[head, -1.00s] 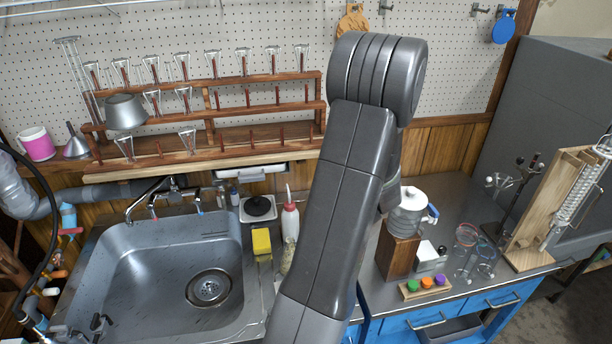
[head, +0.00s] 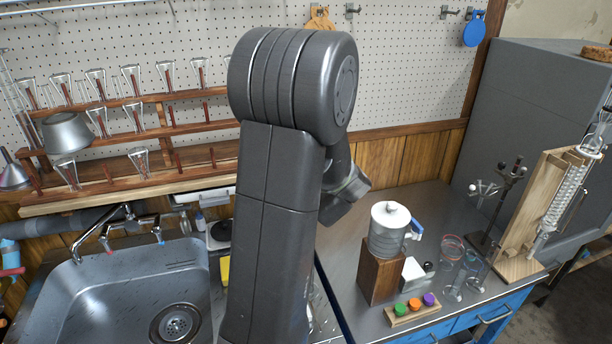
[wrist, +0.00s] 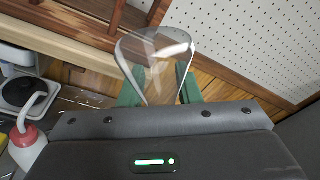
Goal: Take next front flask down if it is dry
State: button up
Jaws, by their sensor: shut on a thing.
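My gripper (wrist: 158,90) has its green fingers shut on a clear glass flask (wrist: 155,55) in the wrist view. The flask's wide end points away from my gripper and its narrow part lies between the fingers. It looks clear, with pale glints; I cannot tell whether drops are in it. In the head view my arm hides the fingers and the held flask. The stepped wooden rack (head: 110,190) stands at the left with flasks upside down on pegs. Two flasks are on its front row, one at the left (head: 66,174) and one farther right (head: 139,160); other front pegs are bare.
A steel sink (head: 110,300) lies below the rack.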

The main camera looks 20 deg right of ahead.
jog(key=n+t+b, duration=0.1)
jog(key=n+b, duration=0.6)
jog(key=b, duration=0.1)
jog(key=n+t+b, duration=0.1)
jog(key=n+b, duration=0.6)
jog(key=b, duration=0.2)
jog(key=r+n+b, duration=0.1)
jog(key=n+b, duration=0.7)
jog(key=b, duration=0.1)
jog(key=shift+r+t, duration=0.1)
jog(key=shift+t, duration=0.3)
jog(key=n+b, duration=0.3)
jog(key=b, duration=0.1)
jog(key=n+b, duration=0.2)
jog(key=b, duration=0.2)
jog(key=shift+a+r+n+y+b, duration=0.1)
jog(key=shift+a+n+y+b, duration=0.1)
jog(key=shift+n+y+b, duration=0.15)
jog(key=n+b, duration=0.2)
jog(key=shift+r+t+y+b, duration=0.25)
jog(key=shift+t+b, duration=0.05)
jog(key=shift+b, duration=0.1)
jog(key=shift+a+n, duration=0.1)
jog(key=shift+n, duration=0.25)
jog(key=shift+r, duration=0.15)
